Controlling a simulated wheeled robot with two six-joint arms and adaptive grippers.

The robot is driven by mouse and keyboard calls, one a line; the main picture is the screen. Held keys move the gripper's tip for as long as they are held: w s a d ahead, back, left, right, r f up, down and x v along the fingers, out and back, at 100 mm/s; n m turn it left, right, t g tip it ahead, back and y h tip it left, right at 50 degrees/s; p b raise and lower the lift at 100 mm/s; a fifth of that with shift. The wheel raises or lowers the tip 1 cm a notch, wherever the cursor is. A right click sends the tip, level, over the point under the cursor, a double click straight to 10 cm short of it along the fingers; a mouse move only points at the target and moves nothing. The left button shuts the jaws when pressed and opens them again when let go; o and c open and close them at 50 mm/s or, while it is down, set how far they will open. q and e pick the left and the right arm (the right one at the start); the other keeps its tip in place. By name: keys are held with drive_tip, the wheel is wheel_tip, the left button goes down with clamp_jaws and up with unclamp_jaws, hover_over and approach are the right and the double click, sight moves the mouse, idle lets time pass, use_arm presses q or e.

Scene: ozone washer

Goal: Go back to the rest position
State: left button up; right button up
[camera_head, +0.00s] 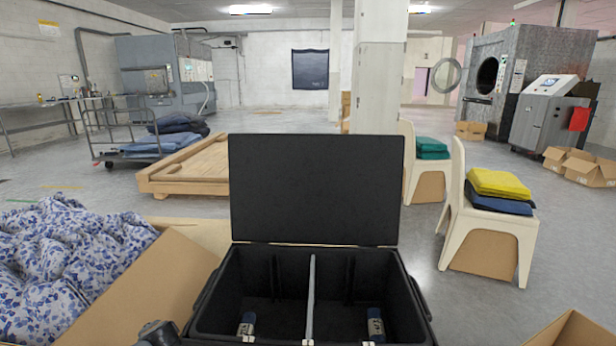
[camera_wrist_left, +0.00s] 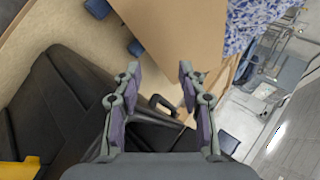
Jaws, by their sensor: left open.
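My left gripper (camera_wrist_left: 159,72) is open in the left wrist view, with nothing between its fingers. A black case (camera_head: 317,258) with its lid (camera_head: 316,190) raised stands at the bottom centre of the head view. A divider (camera_head: 311,290) splits it into two compartments. A small cylinder with a blue label lies in the left compartment (camera_head: 247,324) and another in the right one (camera_head: 375,325). Black case-like surfaces (camera_wrist_left: 65,105) fill the left of the wrist view, beside and below the gripper. My right gripper is not in view.
A cardboard box (camera_head: 150,295) holds blue-patterned cloth (camera_head: 60,255) at the left. A wooden pallet (camera_head: 190,167) lies behind. White chairs (camera_head: 490,222) with folded cloths (camera_head: 499,184) stand at the right. Open floor (camera_head: 400,290) lies between case and chairs. A cardboard edge (camera_head: 575,330) shows bottom right.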

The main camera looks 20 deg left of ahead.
use_arm(q)
drive_tip(key=s+d+f+n+h, duration=0.1)
drive_tip(key=s+d+f+h, duration=0.3)
drive_tip(key=d, duration=0.7)
drive_tip(key=s+d+f+n+h, duration=0.15)
drive_tip(key=s+d+f, duration=0.35)
drive_tip(key=d, duration=0.6)
drive_tip(key=s+d+f+n+h, duration=0.1)
drive_tip(key=s+d+f+h, duration=0.4)
drive_tip(key=d, duration=0.7)
drive_tip(key=s+a+g+y+p, duration=0.1)
drive_tip(key=s+a+p, duration=0.3)
drive_tip(key=s+p, duration=0.5)
drive_tip(key=s+a+g+y+p, duration=0.2)
drive_tip(key=s+p, duration=0.8)
drive_tip(key=p, duration=1.2)
drive_tip(key=shift+s+a, duration=0.25)
drive_tip(key=shift+a, duration=0.9)
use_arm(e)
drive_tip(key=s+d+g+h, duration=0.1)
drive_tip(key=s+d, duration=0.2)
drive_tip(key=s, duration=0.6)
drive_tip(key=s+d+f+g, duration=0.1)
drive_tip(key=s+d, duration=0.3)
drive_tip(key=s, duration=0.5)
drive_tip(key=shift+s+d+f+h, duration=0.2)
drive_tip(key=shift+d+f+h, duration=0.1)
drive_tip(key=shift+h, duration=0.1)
